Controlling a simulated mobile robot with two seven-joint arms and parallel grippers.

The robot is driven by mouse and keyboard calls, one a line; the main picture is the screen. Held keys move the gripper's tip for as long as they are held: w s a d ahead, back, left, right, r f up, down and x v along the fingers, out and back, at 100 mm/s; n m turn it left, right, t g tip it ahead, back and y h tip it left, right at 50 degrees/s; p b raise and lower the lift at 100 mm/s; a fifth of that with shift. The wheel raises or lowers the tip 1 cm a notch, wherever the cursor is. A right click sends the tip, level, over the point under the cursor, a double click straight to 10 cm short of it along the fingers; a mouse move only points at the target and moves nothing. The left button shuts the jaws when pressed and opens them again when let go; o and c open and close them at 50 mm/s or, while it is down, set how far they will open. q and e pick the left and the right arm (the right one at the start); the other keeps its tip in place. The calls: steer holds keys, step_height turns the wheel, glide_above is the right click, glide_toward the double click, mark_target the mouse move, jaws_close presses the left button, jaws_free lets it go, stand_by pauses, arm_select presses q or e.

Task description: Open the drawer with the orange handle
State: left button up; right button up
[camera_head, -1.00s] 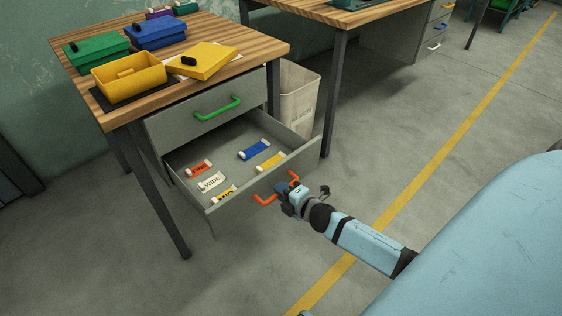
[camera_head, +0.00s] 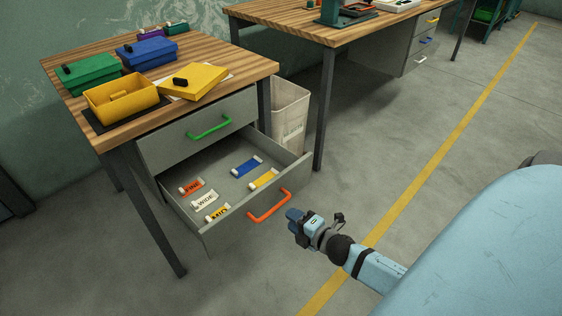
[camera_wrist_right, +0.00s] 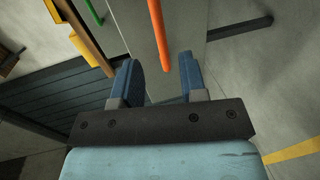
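The drawer with the orange handle (camera_head: 268,207) stands pulled out from the wooden-topped workbench. Its grey front panel (camera_head: 236,214) faces me, and several coloured labelled pieces lie inside. My right gripper (camera_head: 291,220) is just right of the handle, apart from it. In the right wrist view its two blue fingers (camera_wrist_right: 161,82) are spread with nothing between them, and the orange handle (camera_wrist_right: 158,35) lies beyond their tips. My left gripper is not in view.
A closed drawer with a green handle (camera_head: 209,128) is above the open one. A bin (camera_head: 289,115) stands behind the drawer's right side. Boxes, including a yellow one (camera_head: 125,97), sit on the bench. The floor to the right is clear.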

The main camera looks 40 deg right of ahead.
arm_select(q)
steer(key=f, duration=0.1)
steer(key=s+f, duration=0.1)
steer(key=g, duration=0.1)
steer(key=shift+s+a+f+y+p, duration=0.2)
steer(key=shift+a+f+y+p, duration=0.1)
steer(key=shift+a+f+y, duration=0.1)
arm_select(e)
steer(key=v, duration=0.5)
steer(key=shift+s+r, duration=0.1)
steer(key=shift+s, duration=0.25)
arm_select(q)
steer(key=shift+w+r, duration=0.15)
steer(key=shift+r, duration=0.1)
